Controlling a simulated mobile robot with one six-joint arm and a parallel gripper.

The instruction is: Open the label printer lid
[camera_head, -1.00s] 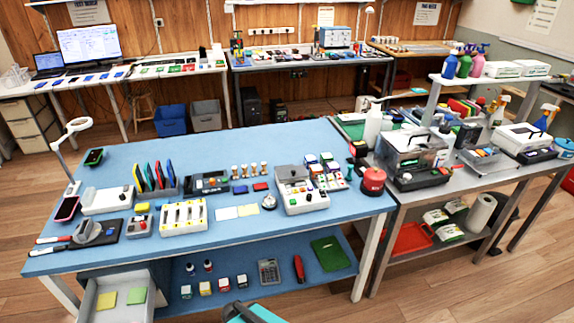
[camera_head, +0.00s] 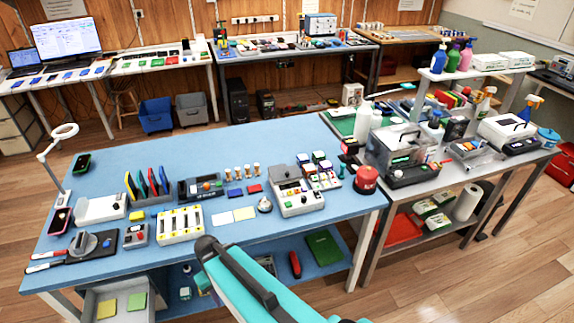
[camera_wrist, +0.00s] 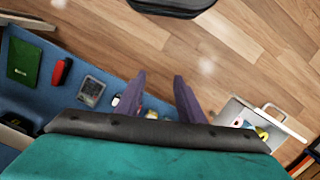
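A boxy device with a grey lid and coloured buttons (camera_head: 297,200) stands near the right end of the blue table. A white machine with a dark front (camera_head: 510,133) stands on the grey bench at right. I cannot tell for certain which is the label printer. The grey lid looks shut. My gripper (camera_wrist: 158,77) shows in the wrist view with its two dark fingers apart and nothing between them. It is off the tabletop, near the blue table's lower shelf and open drawer. In the head view only my turquoise arm shows, at the bottom centre.
The blue table (camera_head: 250,146) has small items along its front half and a clear back strip. A drawer (camera_head: 122,302) stands open below its left front. The floor at front right is clear.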

